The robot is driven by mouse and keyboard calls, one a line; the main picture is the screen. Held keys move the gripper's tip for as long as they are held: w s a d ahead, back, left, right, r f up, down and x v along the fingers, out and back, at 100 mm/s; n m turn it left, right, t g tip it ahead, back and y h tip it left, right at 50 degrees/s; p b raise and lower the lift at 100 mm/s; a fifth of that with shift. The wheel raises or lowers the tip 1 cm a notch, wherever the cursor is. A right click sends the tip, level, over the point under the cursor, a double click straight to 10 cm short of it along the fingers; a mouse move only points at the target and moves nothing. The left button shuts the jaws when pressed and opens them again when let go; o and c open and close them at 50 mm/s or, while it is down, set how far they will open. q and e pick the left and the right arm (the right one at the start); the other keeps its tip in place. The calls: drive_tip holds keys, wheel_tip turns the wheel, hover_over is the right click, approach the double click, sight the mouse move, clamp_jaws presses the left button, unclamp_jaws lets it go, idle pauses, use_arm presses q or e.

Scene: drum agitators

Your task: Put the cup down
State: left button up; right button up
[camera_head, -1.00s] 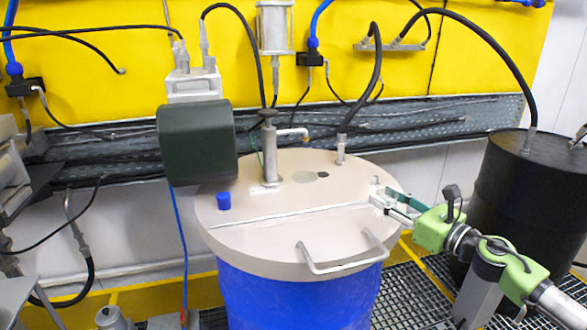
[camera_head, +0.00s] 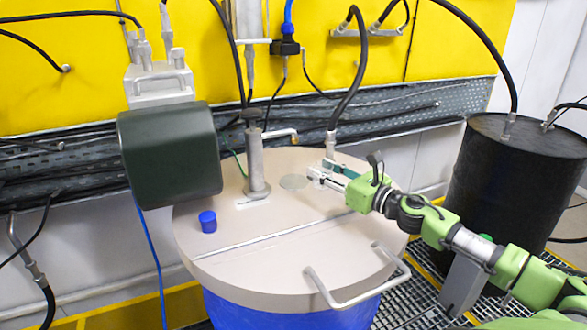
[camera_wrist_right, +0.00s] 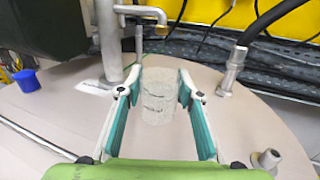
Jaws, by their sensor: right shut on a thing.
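A clear cup (camera_wrist_right: 158,106) with faint markings shows between the fingertips of my right gripper in the wrist view. It looks upright. My right gripper (camera_head: 318,176) is shut on it, with a green-lined finger (camera_wrist_right: 120,118) on each side. The gripper is over the beige lid of the blue drum, just right of the metal post. I cannot tell whether the cup's bottom touches the lid (camera_head: 240,262). In the head view I cannot make out the cup clearly. My left gripper is not in view.
A metal post with a spout (camera_head: 256,165) and a dark motor box (camera_head: 170,155) stand behind and left. A small blue cap (camera_head: 208,221) sits on the lid. A hose fitting (camera_head: 331,143) is behind the gripper. The lid's front left is free.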

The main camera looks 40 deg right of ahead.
sight(317, 166)
drive_tip(key=w, duration=0.4)
drive_tip(key=shift+r, duration=0.1)
drive_tip(key=w, duration=0.2)
drive_tip(key=shift+w, duration=0.35)
drive_tip(key=shift+w+r, duration=0.15)
drive_tip(key=shift+w, duration=0.95)
drive_tip(key=shift+w+p, duration=0.45)
drive_tip(key=shift+w, duration=0.6)
drive_tip(key=shift+f+p, duration=0.65)
drive_tip(key=shift+f, duration=1.35)
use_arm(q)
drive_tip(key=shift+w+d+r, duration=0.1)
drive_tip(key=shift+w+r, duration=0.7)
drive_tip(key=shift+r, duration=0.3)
